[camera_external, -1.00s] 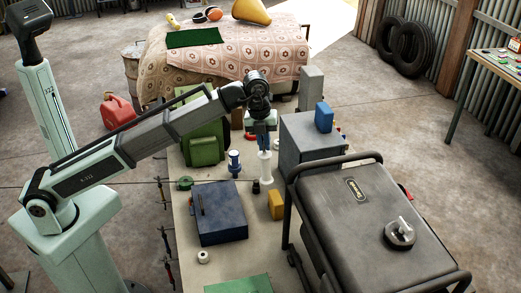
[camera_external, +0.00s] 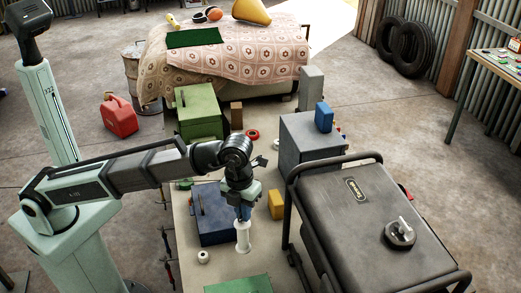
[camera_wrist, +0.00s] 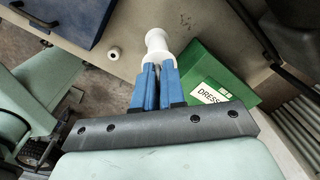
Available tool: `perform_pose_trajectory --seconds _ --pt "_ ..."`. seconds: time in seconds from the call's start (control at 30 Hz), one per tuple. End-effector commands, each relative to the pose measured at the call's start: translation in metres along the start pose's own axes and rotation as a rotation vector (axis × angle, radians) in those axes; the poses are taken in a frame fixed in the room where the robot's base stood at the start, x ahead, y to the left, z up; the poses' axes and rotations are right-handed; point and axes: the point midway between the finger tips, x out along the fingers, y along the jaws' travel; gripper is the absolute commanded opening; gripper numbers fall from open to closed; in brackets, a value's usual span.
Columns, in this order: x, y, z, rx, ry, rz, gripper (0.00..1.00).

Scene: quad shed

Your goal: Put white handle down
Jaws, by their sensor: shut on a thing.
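The white handle (camera_external: 243,238) hangs upright below my gripper (camera_external: 243,213) in the external view, over the workbench just right of the dark blue box. In the wrist view the blue fingers of my gripper (camera_wrist: 153,75) are shut on the white handle (camera_wrist: 156,42), whose flared round end points away from the camera. From these views I cannot tell whether its lower end touches the bench or is a little above it.
The dark blue box (camera_external: 210,225) is just left of the handle. A small white ring (camera_external: 203,256) and a green box (camera_external: 240,285) lie nearer the front. A yellow block (camera_external: 276,205) stands to the right, beside the grey cart (camera_external: 380,220). Bare bench (camera_external: 262,252) shows around the handle.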

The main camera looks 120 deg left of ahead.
Motion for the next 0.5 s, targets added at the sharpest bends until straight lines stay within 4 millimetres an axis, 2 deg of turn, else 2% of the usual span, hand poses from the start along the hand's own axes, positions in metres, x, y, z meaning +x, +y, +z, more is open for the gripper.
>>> perform_pose_trajectory --seconds 0.17,0.4,0.5 --pt "0.016 0.002 -0.003 0.003 0.000 0.001 0.00" --pt "0.054 0.004 -0.003 0.003 0.001 0.001 0.00" --pt "0.061 0.003 -0.002 0.003 0.000 0.000 0.00"
